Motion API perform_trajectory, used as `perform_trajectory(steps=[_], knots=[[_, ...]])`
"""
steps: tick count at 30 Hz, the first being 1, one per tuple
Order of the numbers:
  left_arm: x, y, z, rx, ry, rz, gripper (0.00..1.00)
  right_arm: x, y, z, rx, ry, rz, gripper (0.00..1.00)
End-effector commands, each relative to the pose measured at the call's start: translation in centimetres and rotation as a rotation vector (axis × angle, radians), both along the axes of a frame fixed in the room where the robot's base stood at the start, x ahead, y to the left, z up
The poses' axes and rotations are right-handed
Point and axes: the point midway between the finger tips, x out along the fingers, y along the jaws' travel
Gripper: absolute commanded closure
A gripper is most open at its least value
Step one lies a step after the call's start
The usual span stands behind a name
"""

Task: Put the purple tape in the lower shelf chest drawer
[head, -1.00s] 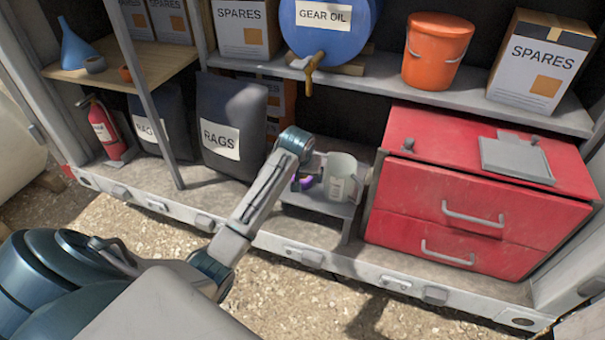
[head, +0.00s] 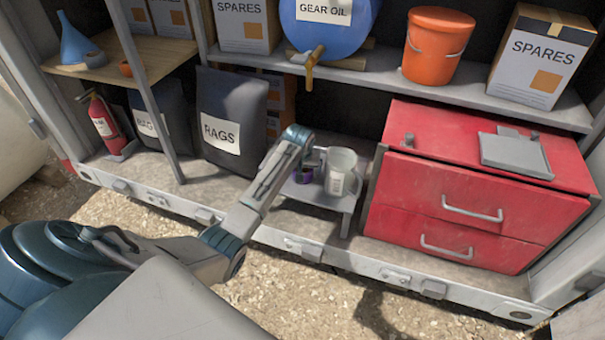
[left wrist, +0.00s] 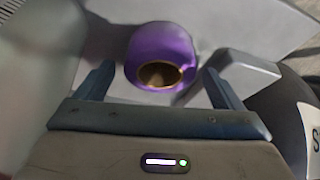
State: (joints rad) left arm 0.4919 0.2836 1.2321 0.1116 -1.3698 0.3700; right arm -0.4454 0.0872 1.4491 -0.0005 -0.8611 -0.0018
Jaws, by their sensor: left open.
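The purple tape (left wrist: 150,42) is a roll with a brown inner hole. In the head view the tape (head: 305,177) sits on a small grey stand, partly hidden by my left gripper (head: 312,162). In the left wrist view the tape lies between and just beyond the open fingers of my left gripper (left wrist: 158,79), with a gap on both sides. The red chest (head: 395,190) stands on the lower shelf at the right. Its upper drawer (head: 470,200) and lower drawer (head: 450,238) look shut, each with a grey bar handle. My right gripper is not in view.
A grey bag marked RAGS (head: 228,125) stands behind to the left. A grey clipboard-like plate (head: 516,155) lies on the chest. Open gravel lies in front.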

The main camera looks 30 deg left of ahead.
Motion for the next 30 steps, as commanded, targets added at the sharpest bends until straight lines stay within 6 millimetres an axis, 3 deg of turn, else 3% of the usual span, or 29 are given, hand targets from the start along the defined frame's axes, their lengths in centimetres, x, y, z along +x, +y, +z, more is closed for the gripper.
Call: perform_trajectory(steps=[3, 11, 19, 21, 30], knots=[[0.38, 0.12, -1.08, 0.000, 0.001, 0.000, 0.11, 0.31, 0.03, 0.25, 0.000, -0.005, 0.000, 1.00], [0.47, 0.17, -1.26, 0.000, -0.001, 0.000, 0.11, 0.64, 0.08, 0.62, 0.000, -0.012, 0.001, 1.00], [0.46, 0.17, -1.26, 0.000, -0.001, 0.000, 0.60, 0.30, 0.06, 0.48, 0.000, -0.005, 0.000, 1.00], [0.47, 0.18, -1.24, 0.000, -0.001, 0.000, 0.64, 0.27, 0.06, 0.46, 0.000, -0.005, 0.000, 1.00], [0.50, 0.21, -0.76, 0.000, -0.002, 0.000, 0.64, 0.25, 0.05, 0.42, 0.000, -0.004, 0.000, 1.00]])
